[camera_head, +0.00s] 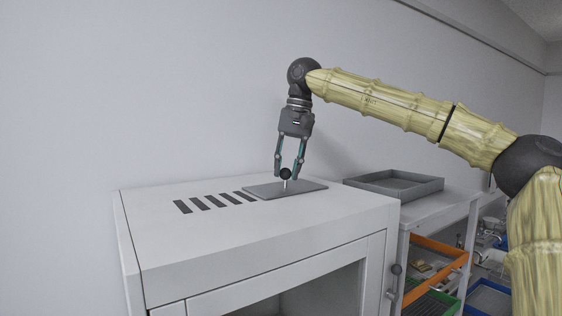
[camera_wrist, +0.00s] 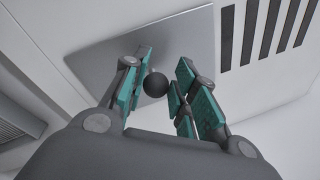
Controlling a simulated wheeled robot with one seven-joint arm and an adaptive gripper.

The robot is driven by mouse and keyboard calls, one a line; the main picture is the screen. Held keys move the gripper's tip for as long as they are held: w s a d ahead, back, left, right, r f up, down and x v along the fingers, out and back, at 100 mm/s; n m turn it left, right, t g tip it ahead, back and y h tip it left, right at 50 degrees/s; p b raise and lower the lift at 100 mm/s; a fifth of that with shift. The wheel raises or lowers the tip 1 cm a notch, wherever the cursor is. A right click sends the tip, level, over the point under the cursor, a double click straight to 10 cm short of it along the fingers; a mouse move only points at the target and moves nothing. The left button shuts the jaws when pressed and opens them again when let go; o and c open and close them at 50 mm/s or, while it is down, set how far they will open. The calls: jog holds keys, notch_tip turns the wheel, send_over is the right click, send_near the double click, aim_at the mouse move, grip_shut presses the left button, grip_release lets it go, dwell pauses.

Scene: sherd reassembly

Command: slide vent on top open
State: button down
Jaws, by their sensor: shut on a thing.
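The vent is a row of dark slots (camera_head: 214,202) in the top of a white cabinet (camera_head: 170,245). A flat grey sliding plate (camera_head: 315,186) lies at the right of the slots, and several slots are bare. A round black knob (camera_head: 285,173) stands on a short light stem on the plate. My gripper (camera_head: 286,174) points down and is shut on the knob. In the wrist view the black knob (camera_wrist: 155,84) sits between the teal finger pads, with the plate (camera_wrist: 150,45) beneath it and the slots (camera_wrist: 262,35) at the upper right.
A grey tray (camera_head: 393,184) stands on a bench to the right of the cabinet. Orange (camera_head: 440,252) and green (camera_head: 433,303) bins sit on shelves below. A plain wall rises behind the cabinet. The cabinet top left of the slots is clear.

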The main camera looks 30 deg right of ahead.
jog(key=shift+w+d+f, duration=0.1)
jog(key=shift+w+d, duration=0.25)
jog(key=shift+d, duration=0.1)
